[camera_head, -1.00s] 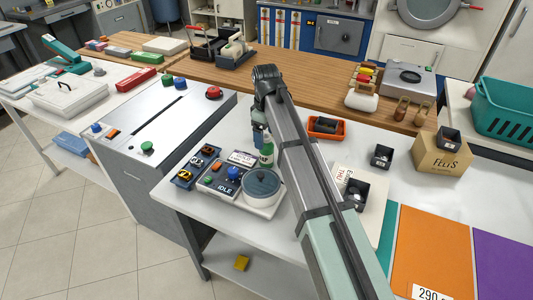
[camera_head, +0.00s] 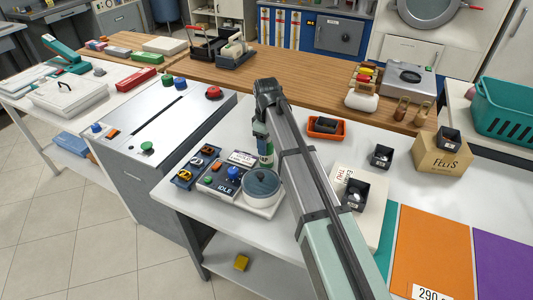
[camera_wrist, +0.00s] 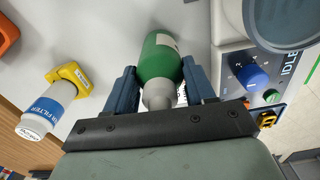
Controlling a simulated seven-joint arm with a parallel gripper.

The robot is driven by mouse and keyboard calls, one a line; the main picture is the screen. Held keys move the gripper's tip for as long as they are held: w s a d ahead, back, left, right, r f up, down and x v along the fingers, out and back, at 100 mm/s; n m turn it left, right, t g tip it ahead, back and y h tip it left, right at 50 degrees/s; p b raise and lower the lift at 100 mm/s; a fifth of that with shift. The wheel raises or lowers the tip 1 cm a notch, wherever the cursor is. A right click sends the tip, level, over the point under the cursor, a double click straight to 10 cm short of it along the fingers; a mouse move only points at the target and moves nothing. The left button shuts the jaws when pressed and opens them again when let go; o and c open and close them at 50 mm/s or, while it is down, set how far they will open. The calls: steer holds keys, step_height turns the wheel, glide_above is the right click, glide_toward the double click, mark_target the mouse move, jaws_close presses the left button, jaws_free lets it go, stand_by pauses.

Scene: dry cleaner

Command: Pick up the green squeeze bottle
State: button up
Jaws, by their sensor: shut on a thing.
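The green squeeze bottle (camera_wrist: 159,62) has a green body, a pale label and a grey-white cap. In the wrist view it lies between the two blue fingers of my gripper (camera_wrist: 158,88), which is shut on it. In the head view only a little of the bottle (camera_head: 267,161) shows below my gripper (camera_head: 262,145), beside the grey scale-like device; my arm hides most of it. I cannot tell whether the bottle's base touches the white table.
The device with a round grey dish (camera_head: 262,183) and blue knob stands close beside the bottle. A white bottle with a blue label (camera_wrist: 40,110) and yellow piece lies on the other side. An orange tray (camera_head: 327,127) sits behind my arm.

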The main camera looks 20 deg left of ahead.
steer(key=c, duration=0.5)
steer(key=shift+r, duration=0.15)
steer(key=shift+c, duration=0.2)
